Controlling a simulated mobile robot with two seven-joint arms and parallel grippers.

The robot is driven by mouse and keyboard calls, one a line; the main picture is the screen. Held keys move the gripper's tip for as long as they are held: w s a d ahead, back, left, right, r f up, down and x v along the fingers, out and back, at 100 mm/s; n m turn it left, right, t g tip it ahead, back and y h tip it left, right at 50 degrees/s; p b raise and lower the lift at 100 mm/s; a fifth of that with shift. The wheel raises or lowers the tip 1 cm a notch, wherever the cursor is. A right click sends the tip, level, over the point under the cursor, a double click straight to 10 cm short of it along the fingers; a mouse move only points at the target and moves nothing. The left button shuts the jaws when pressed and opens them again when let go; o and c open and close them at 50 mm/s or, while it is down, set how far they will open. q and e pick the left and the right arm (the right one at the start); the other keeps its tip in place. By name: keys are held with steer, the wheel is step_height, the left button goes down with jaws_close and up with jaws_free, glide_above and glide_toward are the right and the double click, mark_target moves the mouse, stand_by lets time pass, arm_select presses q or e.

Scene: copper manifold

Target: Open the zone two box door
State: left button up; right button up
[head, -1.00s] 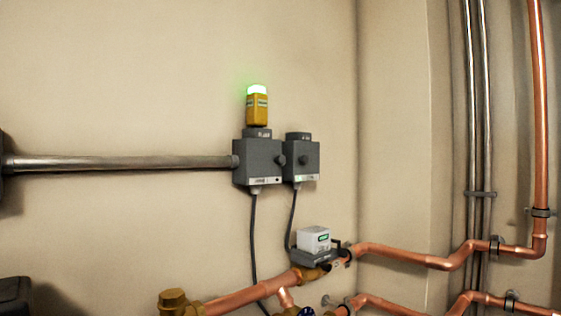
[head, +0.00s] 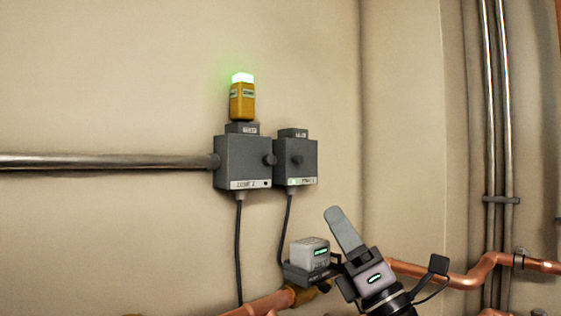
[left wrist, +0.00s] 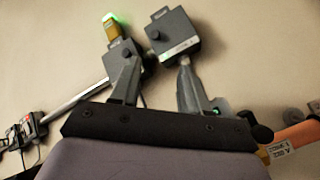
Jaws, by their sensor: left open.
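Two grey boxes hang side by side on the wall, both with closed fronts. The left box (head: 240,158) has a small label that seems to read zone 2, a dark round knob near its right edge and a yellow module with a lit green top (head: 242,97). The right box (head: 303,160) has its own knob and an unclear label. My left gripper (head: 387,237) is open and empty, below and right of both boxes, touching neither. In the left wrist view, the right box (left wrist: 177,42) appears beyond and between my fingers (left wrist: 158,85); the left box (left wrist: 119,64) is farther left.
A white-grey actuator (head: 310,253) sits on the copper pipe (head: 465,278) just left of my gripper. A metal conduit (head: 110,161) runs into the left box. Cables hang from both boxes. Vertical metal pipes (head: 498,150) stand at right.

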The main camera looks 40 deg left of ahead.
arm_select(q)
steer(key=s+a+r+n+g+h, duration=0.2)
steer(key=s+r+n+g+h, duration=0.15)
steer(key=r+n+g, duration=0.35)
steer(key=n+t+h, duration=0.3)
steer(key=h, duration=0.2)
glide_toward(272, 159)
steer(key=shift+w+a, duration=0.1)
steer(key=shift+a, duration=1.85)
steer(key=shift+w+a, duration=0.15)
steer(key=shift+a, duration=1.85)
jaws_close()
